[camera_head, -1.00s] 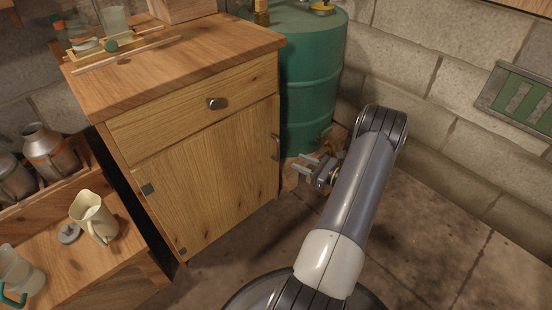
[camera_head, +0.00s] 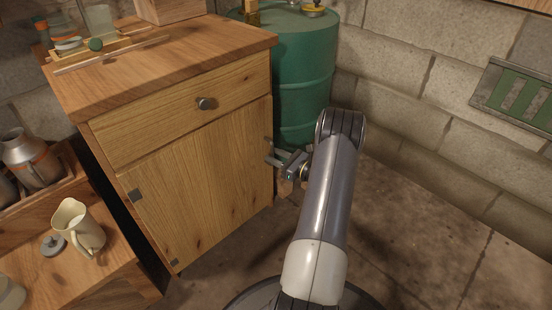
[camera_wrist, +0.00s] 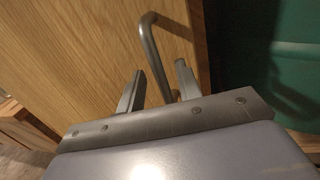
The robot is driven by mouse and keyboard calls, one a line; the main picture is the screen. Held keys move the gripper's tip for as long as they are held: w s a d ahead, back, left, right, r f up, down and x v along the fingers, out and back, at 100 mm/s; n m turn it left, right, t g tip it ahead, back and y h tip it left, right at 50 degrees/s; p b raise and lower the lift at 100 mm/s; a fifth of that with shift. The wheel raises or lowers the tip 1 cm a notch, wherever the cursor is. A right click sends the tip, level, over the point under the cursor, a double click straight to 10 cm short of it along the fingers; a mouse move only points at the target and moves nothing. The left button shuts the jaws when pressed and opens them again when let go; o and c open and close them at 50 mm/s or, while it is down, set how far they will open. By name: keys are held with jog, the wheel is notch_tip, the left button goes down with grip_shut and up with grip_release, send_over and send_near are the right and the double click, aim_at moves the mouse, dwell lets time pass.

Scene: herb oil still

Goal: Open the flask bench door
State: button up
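The flask bench (camera_head: 175,120) is a wooden cabinet with a drawer above and a door (camera_head: 205,185) below. The door looks shut, with dark hinges (camera_head: 134,195) on its left edge. Its grey bar handle is by the right edge, mostly hidden by my gripper in the head view. In the wrist view the bent handle (camera_wrist: 152,45) runs down between my two fingers. My gripper (camera_head: 272,158) is at the door's right edge; in the wrist view its fingers (camera_wrist: 160,72) are apart on either side of the handle. I cannot tell whether they touch it.
A green drum (camera_head: 302,85) stands close behind the bench on the right. The drawer knob (camera_head: 205,103) is above the door. A low wooden bench (camera_head: 90,265) with a cream jug (camera_head: 78,228) stands at the left. The floor (camera_head: 400,240) at the right is clear.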

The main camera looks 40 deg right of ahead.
grip_shut()
dwell(0.3)
dwell(0.4)
